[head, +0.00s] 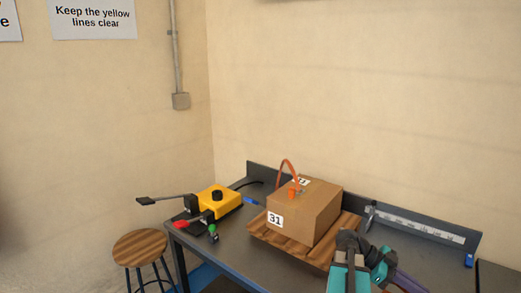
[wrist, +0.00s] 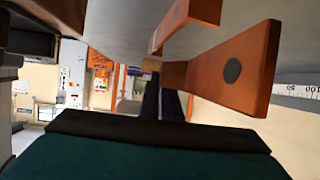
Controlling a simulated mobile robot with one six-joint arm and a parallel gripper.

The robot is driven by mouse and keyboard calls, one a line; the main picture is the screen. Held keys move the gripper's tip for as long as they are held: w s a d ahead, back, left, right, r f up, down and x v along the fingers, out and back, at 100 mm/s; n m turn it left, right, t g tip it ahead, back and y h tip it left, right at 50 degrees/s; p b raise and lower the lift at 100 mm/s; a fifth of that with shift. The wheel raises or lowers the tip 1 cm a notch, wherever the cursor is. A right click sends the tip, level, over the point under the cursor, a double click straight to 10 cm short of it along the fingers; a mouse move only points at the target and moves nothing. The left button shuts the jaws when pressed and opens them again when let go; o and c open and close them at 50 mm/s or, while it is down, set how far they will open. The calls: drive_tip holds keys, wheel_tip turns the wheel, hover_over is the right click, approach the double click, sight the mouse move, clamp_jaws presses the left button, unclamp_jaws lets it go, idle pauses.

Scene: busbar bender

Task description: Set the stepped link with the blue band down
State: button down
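In the wrist view, the two dark fingers of my gripper (wrist: 164,90) lie close together. A copper-coloured stepped link (wrist: 205,75) runs from their tips towards the right. It has a dark round spot near its wide end, and my gripper appears shut on it. Its blue band does not show. A second copper-coloured piece (wrist: 187,18) lies above it in this view, against the grey tabletop; I cannot tell whether it is separate. In the head view, my teal and dark wrist is at the lower right, right of the box, and the link is hidden.
A cardboard box (head: 315,217) marked 31 stands on a slatted wooden base (head: 270,238) on the grey bench. A yellow bender (head: 219,201) with a long handle stands left. A ruled rail (head: 420,225) runs along the back right.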

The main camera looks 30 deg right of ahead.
drive_tip(key=w+a+r+n+t+h, duration=0.15)
drive_tip(key=w+a+n+t, duration=0.25)
drive_tip(key=w+a, duration=0.55)
drive_tip(key=w+a+n+t+h, duration=0.3)
drive_tip(key=w+a+n, duration=0.15)
drive_tip(key=w, duration=1.05)
drive_tip(key=w+a+r+n+t+h, duration=0.1)
drive_tip(key=w+a+n+t+h, duration=0.25)
drive_tip(key=w+a, duration=0.7)
drive_tip(key=w+a+r+n+t+y, duration=0.2)
drive_tip(key=w+a+n+t, duration=0.25)
drive_tip(key=w+a, duration=0.35)
drive_tip(key=w+a+r+n+t+y, duration=0.2)
drive_tip(key=w+a+n+t, duration=0.2)
drive_tip(key=w+a+t, duration=0.3)
drive_tip(key=w+a+r+n+t+y, duration=0.3)
drive_tip(key=w+a+r+n+y, duration=0.6)
drive_tip(key=a, duration=0.4)
drive_tip(key=shift+w+a+r+n+t+y, duration=0.25)
drive_tip(key=shift+r+n+y, duration=0.2)
drive_tip(key=shift+r+y, duration=0.3)
